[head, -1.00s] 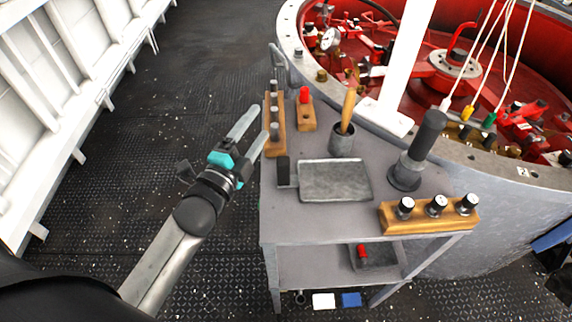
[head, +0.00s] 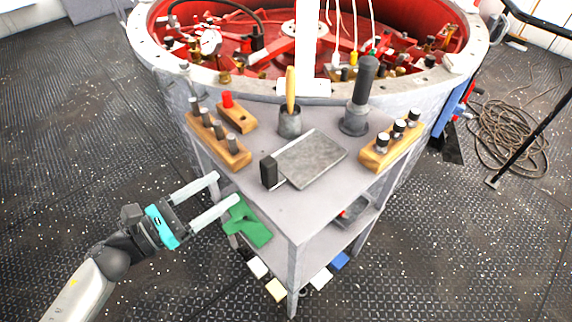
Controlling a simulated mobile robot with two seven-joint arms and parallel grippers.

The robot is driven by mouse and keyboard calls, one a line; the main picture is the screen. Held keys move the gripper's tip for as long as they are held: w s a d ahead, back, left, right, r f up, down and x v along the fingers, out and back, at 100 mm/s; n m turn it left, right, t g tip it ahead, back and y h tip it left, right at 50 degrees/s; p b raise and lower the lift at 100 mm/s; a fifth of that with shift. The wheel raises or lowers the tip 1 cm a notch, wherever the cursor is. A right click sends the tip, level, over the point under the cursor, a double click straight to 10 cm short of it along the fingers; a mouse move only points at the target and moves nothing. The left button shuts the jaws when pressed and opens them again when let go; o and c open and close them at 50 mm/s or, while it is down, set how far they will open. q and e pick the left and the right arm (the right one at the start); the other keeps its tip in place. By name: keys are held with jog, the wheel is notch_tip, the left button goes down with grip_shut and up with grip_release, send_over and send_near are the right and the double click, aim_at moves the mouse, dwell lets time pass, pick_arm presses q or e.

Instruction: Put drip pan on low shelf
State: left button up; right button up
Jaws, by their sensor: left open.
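The drip pan (head: 312,158) is a flat grey metal pan with a black block-like handle (head: 269,171) at its left end. It lies on the top of the grey stand (head: 290,212), near the front. The low shelf (head: 318,247) is below that top and shows partly; the top hides much of it. A green cloth-like thing (head: 247,222) and a dark tray with something red (head: 352,212) are at the shelf's level. My left gripper (head: 226,188) is open and empty, left of the stand and apart from the pan handle. My right gripper is not in view.
Wooden blocks with pegs (head: 219,140) and with black knobs (head: 390,147) flank the pan. A cup with a wooden-handled tool (head: 290,122) and a dark upright cylinder (head: 358,105) stand behind it. A red-lined round housing (head: 330,75) backs the stand. Floor at left is clear.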

aim_at(262, 164)
pick_arm(q)
jog(key=x, duration=0.8)
jog(key=shift+s+d+p+x, duration=0.15)
jog(key=shift+p+x, duration=0.1)
jog(key=shift+x, duration=1.1)
jog(key=shift+s+d+p+x, duration=0.15)
jog(key=shift+p+x, duration=0.1)
jog(key=shift+x, duration=1.1)
jog(key=shift+r, duration=0.2)
jog(key=shift+c, duration=0.3)
jog(key=shift+a, duration=0.1)
grip_shut()
